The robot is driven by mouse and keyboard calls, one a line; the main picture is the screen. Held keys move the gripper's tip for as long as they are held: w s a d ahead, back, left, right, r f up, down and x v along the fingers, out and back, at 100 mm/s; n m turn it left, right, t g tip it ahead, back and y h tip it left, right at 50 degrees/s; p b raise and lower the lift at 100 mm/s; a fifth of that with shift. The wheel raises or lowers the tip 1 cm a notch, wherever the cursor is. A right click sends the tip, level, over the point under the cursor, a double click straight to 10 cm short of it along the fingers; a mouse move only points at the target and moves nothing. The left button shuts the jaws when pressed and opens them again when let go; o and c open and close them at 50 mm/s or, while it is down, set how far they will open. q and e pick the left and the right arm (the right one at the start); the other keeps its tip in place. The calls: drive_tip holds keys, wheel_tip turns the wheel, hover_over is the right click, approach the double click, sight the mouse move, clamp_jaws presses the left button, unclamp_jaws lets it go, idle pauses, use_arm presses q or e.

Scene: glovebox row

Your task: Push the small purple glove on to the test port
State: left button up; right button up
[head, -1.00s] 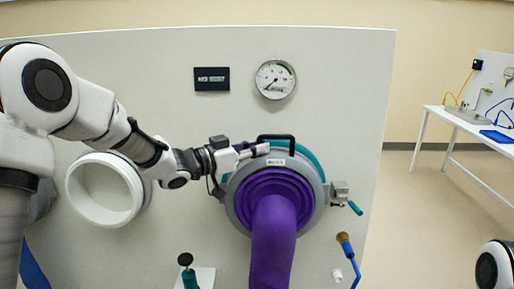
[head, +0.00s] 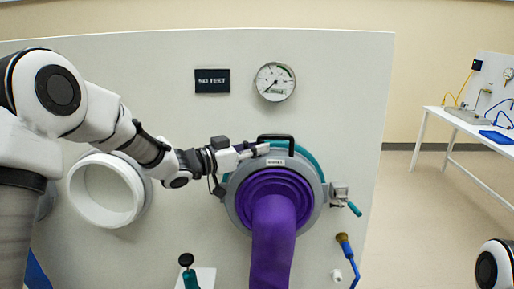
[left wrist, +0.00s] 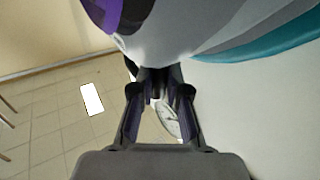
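The purple glove (head: 272,235) hangs from a round grey ring (head: 235,205) on the wall panel, its sleeve pointing down. A teal ring (head: 315,165) shows behind the grey ring's upper right edge. Whether the two are fully seated I cannot tell. My left gripper (head: 262,149) is at the ring's upper left, beside the black handle (head: 277,138). In the left wrist view its fingers (left wrist: 160,72) come together at the grey ring, and their tips are partly hidden. My right gripper is out of view.
An empty white round port (head: 72,195) is left of the glove, under my left arm.

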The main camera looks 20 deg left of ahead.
use_arm(q)
drive_tip(key=o, duration=0.3)
drive_tip(key=shift+w, duration=0.1)
drive_tip(key=shift+o, duration=0.2)
drive_tip(key=shift+f, duration=0.1)
drive_tip(key=v, duration=1.2)
